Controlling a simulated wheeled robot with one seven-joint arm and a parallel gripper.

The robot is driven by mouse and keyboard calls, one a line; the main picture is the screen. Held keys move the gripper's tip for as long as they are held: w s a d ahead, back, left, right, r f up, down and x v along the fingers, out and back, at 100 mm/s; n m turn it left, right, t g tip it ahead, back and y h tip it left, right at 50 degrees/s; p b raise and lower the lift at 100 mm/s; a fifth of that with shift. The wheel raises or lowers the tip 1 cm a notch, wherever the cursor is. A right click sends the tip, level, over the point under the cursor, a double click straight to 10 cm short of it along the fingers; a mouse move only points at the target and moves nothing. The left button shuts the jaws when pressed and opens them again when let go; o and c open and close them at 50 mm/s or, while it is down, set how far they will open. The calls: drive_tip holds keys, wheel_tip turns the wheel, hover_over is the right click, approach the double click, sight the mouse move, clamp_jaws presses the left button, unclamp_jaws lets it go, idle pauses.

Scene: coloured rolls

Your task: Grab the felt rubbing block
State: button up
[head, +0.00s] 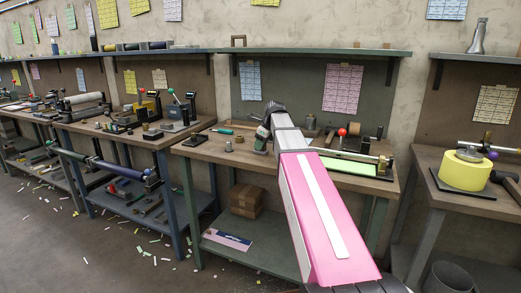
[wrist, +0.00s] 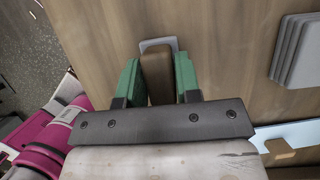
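The felt rubbing block appears to be the brown block (wrist: 158,78) with a grey layer at its far end, standing on the wooden bench top in the wrist view. My gripper (wrist: 157,70) has its two green fingers on either side of the block. The fingers are apart, with narrow gaps seeming to show beside the block; firm contact is not visible. In the head view my gripper (head: 263,134) is low over the left part of the middle bench (head: 225,155). The block cannot be made out there.
A grey stack of flat pieces (wrist: 300,50) lies right of the gripper. A pale blue board (wrist: 300,132) is at lower right. A red-knobbed device (head: 342,132) and a green panel (head: 350,166) occupy the bench's right side. The bench edge (wrist: 85,45) is at left.

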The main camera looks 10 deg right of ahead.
drive_tip(key=c, duration=0.4)
drive_tip(key=shift+r, duration=0.1)
